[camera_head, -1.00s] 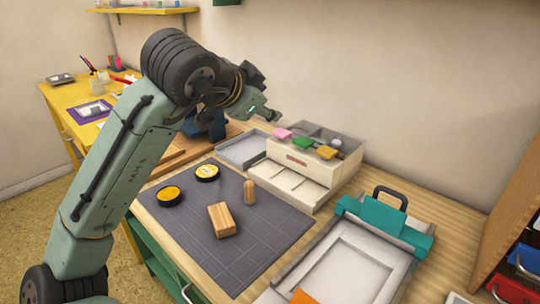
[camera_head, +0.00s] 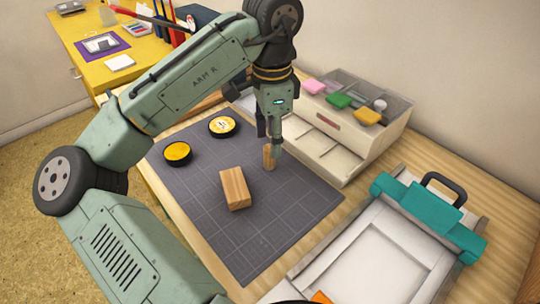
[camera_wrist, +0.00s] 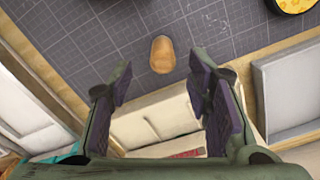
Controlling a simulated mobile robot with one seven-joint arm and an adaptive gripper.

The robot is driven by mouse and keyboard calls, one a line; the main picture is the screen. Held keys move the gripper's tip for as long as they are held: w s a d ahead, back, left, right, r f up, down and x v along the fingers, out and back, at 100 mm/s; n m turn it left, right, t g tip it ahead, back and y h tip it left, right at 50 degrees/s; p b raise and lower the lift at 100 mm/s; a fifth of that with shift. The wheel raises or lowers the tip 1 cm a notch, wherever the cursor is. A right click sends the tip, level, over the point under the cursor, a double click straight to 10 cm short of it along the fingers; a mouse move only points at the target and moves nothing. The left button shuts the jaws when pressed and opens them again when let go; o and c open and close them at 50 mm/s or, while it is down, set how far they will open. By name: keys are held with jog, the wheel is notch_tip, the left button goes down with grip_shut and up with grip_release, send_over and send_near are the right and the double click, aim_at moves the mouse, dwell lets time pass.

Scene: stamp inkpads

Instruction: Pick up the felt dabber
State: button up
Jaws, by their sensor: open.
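The felt dabber seems to be the small upright wooden cylinder (camera_head: 269,157) on the dark gridded mat (camera_head: 290,225). It also shows in the wrist view (camera_wrist: 162,55), just beyond and between my fingertips. My gripper (camera_head: 271,138) points down above and beside it in the head view, and one finger overlaps it there. In the wrist view my gripper (camera_wrist: 160,85) is open, with nothing between its dark pads. I cannot tell whether a finger touches the cylinder. Its felt end is not visible.
A cream drawer box (camera_head: 340,140) with coloured pads on top is close behind the cylinder. A teal-clamped press (camera_head: 425,215) is at right.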

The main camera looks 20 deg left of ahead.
aim_at(269, 156)
jog(key=f, duration=0.5)
jog(key=shift+a+f, duration=0.15)
jog(key=shift+a, duration=0.05)
jog(key=c, duration=1.1)
